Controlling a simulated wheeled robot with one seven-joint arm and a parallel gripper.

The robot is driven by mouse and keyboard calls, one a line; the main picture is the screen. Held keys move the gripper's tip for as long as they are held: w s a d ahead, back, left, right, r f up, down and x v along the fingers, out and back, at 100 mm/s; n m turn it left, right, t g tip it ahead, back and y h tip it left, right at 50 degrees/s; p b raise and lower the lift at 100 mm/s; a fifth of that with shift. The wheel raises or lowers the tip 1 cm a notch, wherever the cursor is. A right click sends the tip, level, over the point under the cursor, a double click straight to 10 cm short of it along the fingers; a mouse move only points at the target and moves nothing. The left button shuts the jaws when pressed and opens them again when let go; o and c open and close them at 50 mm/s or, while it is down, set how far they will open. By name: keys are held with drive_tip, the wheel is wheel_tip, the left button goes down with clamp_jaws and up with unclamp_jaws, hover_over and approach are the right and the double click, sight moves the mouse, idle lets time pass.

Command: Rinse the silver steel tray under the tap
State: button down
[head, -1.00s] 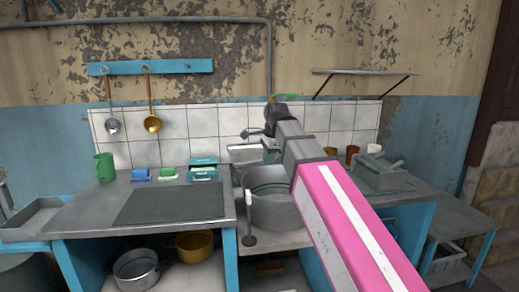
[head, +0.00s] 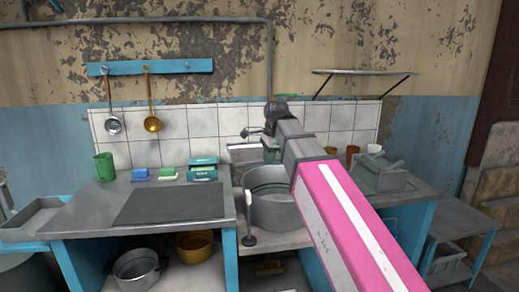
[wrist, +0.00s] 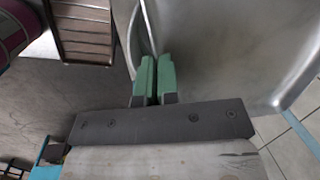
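A silver steel tray (head: 245,152) is at the sink in the head view, close below the tap (head: 252,132). In the wrist view its shiny metal surface (wrist: 225,50) fills the upper right. My gripper (wrist: 153,75) has green fingers closed together at the tray's edge, with a thin metal rim running up from between them. In the head view my fingers are mostly hidden behind my arm. I cannot make out any running water.
Sponges (head: 168,174) and a green mug (head: 104,167) sit on the left counter. A grey box-like item (head: 385,176) stands on the right counter. Tiles back the sink closely.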

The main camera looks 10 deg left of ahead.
drive_tip(key=shift+s+d+r, duration=0.1)
drive_tip(key=shift+s+r, duration=0.8)
drive_tip(key=shift+s, duration=0.2)
drive_tip(key=shift+s+d+r, duration=0.1)
drive_tip(key=shift+s+r, duration=0.75)
drive_tip(key=shift+s, duration=0.25)
